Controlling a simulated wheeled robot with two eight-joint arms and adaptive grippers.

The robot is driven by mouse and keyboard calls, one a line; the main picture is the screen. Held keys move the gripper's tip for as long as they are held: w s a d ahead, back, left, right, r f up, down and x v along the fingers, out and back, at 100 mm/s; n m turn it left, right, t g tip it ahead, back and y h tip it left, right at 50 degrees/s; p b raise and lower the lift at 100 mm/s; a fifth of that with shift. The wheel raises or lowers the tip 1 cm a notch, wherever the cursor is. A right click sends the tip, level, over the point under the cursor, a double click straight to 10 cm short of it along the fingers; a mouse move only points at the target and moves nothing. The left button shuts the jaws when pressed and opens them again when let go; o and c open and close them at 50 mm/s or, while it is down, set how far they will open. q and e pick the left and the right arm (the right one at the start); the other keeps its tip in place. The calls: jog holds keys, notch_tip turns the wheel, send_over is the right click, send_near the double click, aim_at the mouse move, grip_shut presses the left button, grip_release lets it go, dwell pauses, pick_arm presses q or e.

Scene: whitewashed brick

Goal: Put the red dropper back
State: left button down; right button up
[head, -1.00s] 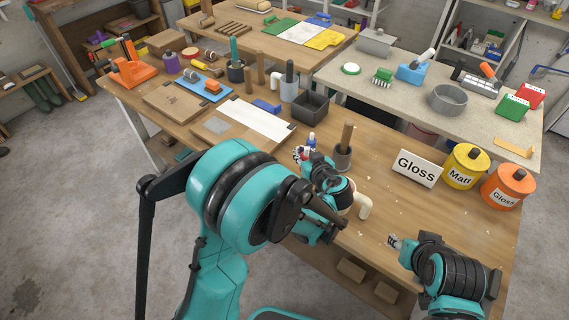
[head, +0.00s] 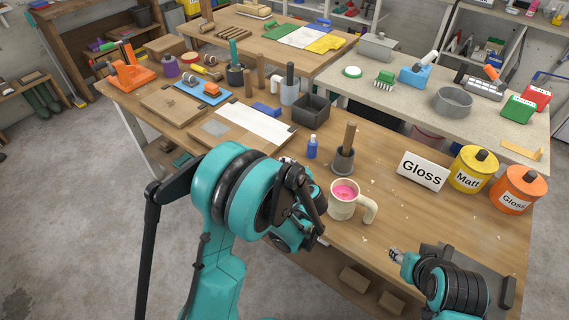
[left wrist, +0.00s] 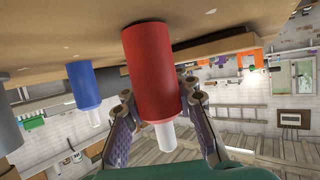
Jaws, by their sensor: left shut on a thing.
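The red dropper (left wrist: 150,65) is a red cylinder with a pale tip, upside down in the left wrist view. My left gripper (left wrist: 160,98) is shut on it, one finger on each side. In the head view my left arm hides the red dropper and the fingers. A blue dropper (head: 312,147) stands upright on the bench; it also shows in the left wrist view (left wrist: 83,86), apart from the red one. My right gripper (head: 395,254) is over the bench's front right; its fingers are too small to read.
A cream mug (head: 341,209) with pink liquid stands near the front edge. Behind it is a grey pot (head: 343,162) with a wooden handle. A Gloss sign (head: 421,171), a yellow Matt can (head: 467,176) and an orange Gloss can (head: 511,197) stand right. Bare wood lies between mug and sign.

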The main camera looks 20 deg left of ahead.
pick_arm(q)
jog(key=shift+f, duration=0.15)
jog(key=c, duration=1.2)
grip_release()
jog(key=shift+s+d+r, duration=0.15)
jog(key=shift+r, duration=0.1)
jog(key=p+v, duration=0.4)
jog(key=v, duration=0.7)
jog(key=shift+s+r, duration=0.1)
jog(key=shift+s, duration=0.1)
jog(key=s+a+r+m+g+h, duration=0.2)
jog(key=s+r+m+h, duration=0.1)
jog(key=s, duration=0.5)
jog(key=s+a+r+m+g+h, duration=0.1)
jog(key=s+a+r+m+h, duration=0.1)
jog(key=s, duration=0.7)
notch_tip(320, 180, up, 2)
jog(key=m+h, duration=0.1)
jog(key=h, duration=0.1)
jog(key=shift+s+a+m+g+h, duration=0.2)
jog(key=shift+m+g+h, duration=0.1)
jog(key=shift+m+g, duration=0.1)
